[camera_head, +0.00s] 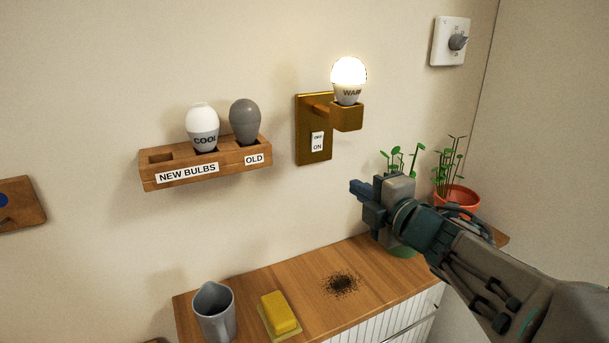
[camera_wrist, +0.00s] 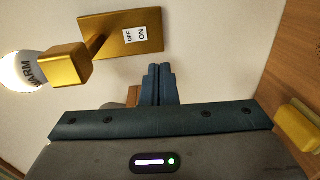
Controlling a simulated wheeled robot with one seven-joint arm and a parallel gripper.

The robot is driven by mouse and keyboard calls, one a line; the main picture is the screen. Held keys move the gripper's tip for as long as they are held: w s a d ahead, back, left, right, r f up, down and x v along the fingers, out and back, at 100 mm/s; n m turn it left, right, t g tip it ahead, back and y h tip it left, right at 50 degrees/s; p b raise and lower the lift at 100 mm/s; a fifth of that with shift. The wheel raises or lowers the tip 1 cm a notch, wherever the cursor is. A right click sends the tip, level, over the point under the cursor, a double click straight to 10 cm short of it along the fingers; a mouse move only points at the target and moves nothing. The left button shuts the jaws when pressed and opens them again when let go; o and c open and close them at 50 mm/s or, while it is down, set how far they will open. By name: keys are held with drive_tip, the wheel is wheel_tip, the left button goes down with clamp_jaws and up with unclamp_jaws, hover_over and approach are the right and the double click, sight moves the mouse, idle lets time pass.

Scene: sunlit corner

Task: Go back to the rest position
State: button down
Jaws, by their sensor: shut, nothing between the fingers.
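My gripper (camera_head: 357,190) is shut and empty, held in the air over the right part of the cabinet, below and right of the wall lamp. In the wrist view its closed fingers (camera_wrist: 159,84) point toward the wall. The lamp (camera_head: 313,130) has a brass plate with an OFF/ON switch (camera_head: 317,142). A lit bulb (camera_head: 348,78) marked WARM stands in its socket; it also shows in the wrist view (camera_wrist: 22,72). My gripper is apart from the lamp and the switch.
A wooden rack (camera_head: 205,165) holds a COOL bulb (camera_head: 202,126) and a grey bulb (camera_head: 245,120); its left hole is empty. A grey pitcher (camera_head: 214,312), yellow sponge (camera_head: 280,312) and dark crumbs (camera_head: 341,284) lie on the cabinet (camera_head: 260,276). Potted plants (camera_head: 456,197) stand near my arm. A dial (camera_head: 452,41) is upper right.

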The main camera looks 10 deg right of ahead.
drive_tip(key=s+d+f+m+g+h, duration=0.1)
drive_tip(key=d+f+m+g+h, duration=0.1)
drive_tip(key=f+m+h, duration=0.35)
drive_tip(key=s+d+f+m+g+h, duration=0.2)
drive_tip(key=f+m+g, duration=0.1)
drive_tip(key=m, duration=0.6)
drive_tip(key=s+a+f+m+g+y, duration=0.2)
drive_tip(key=s+a+f+m+g, duration=0.5)
drive_tip(key=s, duration=0.5)
wheel_tip(320, 180, down, 2)
drive_tip(key=shift+s+a+f+g, duration=0.15)
drive_tip(key=shift+s+a+g, duration=0.15)
drive_tip(key=shift+a+g, duration=0.4)
